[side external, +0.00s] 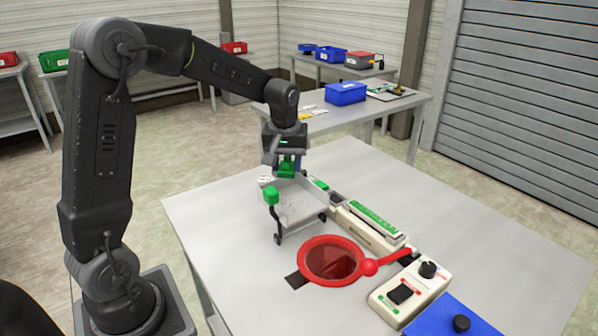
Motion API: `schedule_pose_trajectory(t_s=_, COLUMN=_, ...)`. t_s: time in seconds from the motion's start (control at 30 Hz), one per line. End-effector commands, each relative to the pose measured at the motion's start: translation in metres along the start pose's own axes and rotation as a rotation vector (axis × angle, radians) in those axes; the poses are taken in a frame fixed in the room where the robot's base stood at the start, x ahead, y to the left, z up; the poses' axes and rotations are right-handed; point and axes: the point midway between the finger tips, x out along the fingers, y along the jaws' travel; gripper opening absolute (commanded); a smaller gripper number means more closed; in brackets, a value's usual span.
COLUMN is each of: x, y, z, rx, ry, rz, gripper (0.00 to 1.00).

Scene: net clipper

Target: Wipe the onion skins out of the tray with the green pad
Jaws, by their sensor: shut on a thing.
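The pale grey tray (311,213) stands on dark legs near the middle of the table. My gripper (286,165) is over the tray's far left part, pointing down, and is shut on the green pad (287,170). I cannot tell whether the pad touches the tray floor. Faint small specks show on the tray floor, too small to identify for sure as onion skins.
A beige machine with a green strip (374,221) runs along the tray's right side. A red-rimmed round opening (331,262) with a red knob lies in front. A control box (408,288) and blue panel (452,316) are at the near right. The table's left and right areas are clear.

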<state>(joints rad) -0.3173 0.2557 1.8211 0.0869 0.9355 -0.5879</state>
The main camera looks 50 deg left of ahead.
Motion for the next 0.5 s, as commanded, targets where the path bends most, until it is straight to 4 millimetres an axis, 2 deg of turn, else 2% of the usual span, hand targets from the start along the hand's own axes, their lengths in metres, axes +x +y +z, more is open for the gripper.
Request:
schedule_pose_trajectory(t_s=0.03, x=0.003, y=-0.01, z=-0.001, rx=-0.006, ry=-0.002, rz=0.001, gripper=0.25)
schedule_pose_trajectory(t_s=0.13, x=0.007, y=-0.019, z=-0.001, rx=-0.003, ry=-0.001, rz=0.005, gripper=0.25)
schedule_pose_trajectory(t_s=0.5, x=0.041, y=-0.019, z=0.004, rx=0.0, ry=-0.003, rz=0.004, gripper=0.25)
